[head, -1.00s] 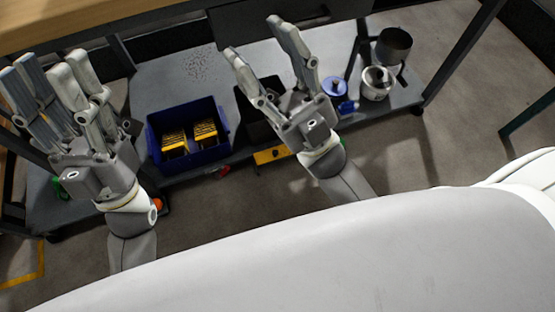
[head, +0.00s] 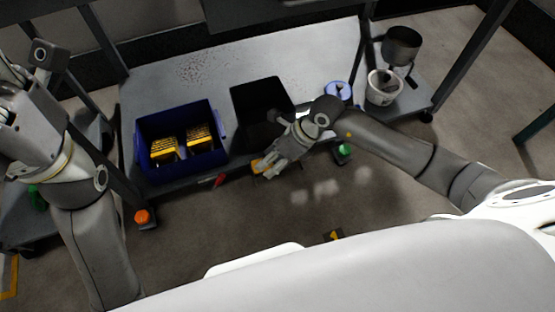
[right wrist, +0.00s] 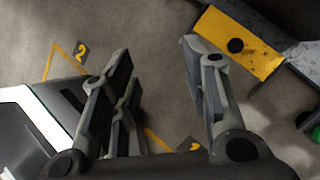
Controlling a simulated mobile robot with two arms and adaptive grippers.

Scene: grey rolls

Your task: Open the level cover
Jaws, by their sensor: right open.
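I cannot tell for sure which part is the level cover. A yellow plate with a black round spot (right wrist: 240,45) sits at the front edge of the lower shelf, on the right of the right wrist view. In the head view, part of it (head: 257,165) shows beside my right fingers. My right gripper (head: 270,172) points down and left in front of that edge. In the right wrist view the gripper (right wrist: 160,65) is open, with only floor between its fingers; the plate is beyond the right finger. My left gripper (head: 22,85) is at the left edge, fingers partly cut off.
On the grey shelf (head: 150,90) are a blue bin (head: 144,140) with yellow-black items and a black bin (head: 255,93). Open floor lies in front.

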